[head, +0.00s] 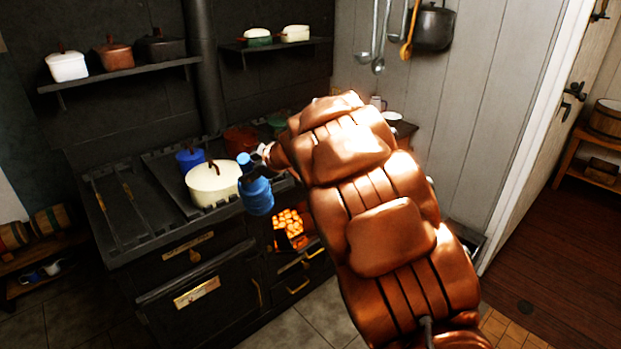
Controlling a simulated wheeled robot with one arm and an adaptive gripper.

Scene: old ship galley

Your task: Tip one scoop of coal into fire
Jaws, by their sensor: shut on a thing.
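The fire (289,229) glows orange in the open firebox on the front of the black stove. My brown arm reaches from the lower right toward the stove and bends at its far end. Its blue wrist (257,195) hangs in front of the stove's front edge, just above and left of the fire in the picture. My gripper's fingers are not visible past the wrist. I cannot make out a scoop or any coal in it. The arm hides part of the stove's right side.
A cream pot (212,186) and a blue pot (190,157) stand on the stove top (125,215), close to my wrist. Shelves with pots (115,54) hang above. Ladles (366,45) hang on the right wall. Tiled floor (310,315) lies in front.

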